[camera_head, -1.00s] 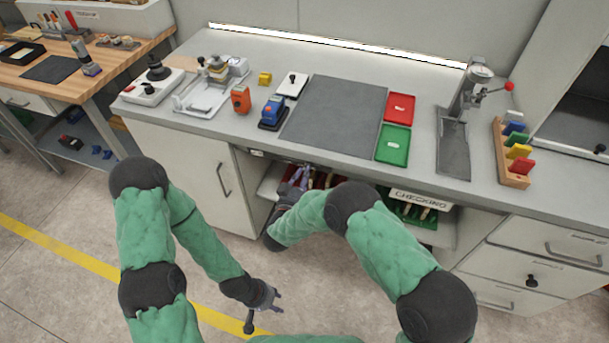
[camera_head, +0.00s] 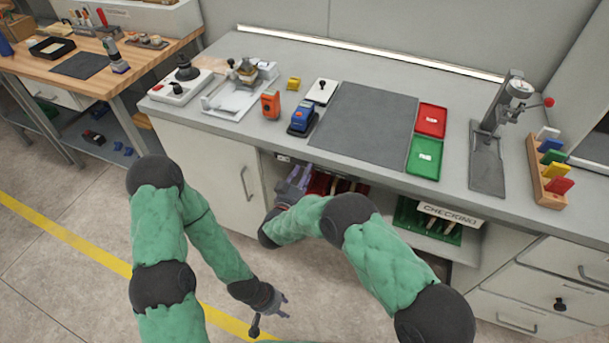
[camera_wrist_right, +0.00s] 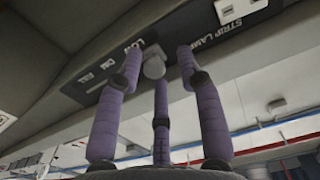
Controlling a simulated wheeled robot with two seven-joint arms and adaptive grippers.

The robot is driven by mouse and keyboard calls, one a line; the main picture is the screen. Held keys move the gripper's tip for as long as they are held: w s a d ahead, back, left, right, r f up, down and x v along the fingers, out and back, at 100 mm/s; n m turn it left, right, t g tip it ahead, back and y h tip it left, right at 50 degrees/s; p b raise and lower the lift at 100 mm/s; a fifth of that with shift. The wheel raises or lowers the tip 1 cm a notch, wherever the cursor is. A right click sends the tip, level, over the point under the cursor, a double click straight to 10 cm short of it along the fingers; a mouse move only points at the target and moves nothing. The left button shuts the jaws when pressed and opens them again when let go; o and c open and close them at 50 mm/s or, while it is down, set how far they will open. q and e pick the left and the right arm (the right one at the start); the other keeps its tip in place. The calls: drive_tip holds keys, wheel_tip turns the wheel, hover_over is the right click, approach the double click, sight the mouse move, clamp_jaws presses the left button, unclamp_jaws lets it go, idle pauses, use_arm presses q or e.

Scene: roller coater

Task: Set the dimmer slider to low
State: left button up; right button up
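A grey slider knob (camera_wrist_right: 153,67) sits close to the LOW lettering. My right gripper (camera_wrist_right: 160,55) has its purple fingers spread around the knob; contact cannot be told. In the head view my right gripper (camera_head: 292,185) is just below the counter's front edge, near a small panel (camera_head: 284,158) there. My left gripper (camera_head: 277,303) is low over the floor, empty, its fingers apart.
The counter (camera_head: 260,145) holds a dark mat (camera_head: 365,120), a red tray (camera_head: 431,120), a green tray (camera_head: 425,157) and a lever press (camera_head: 495,130). Below, an open shelf holds a CHECKING bin (camera_head: 450,212).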

drive_tip(key=shift+r, duration=0.1)
wheel_tip(320, 180, up, 10)
drive_tip(key=shift+f, duration=0.1)
idle(0.6)
drive_tip(key=shift+s, duration=0.1)
idle(0.4)
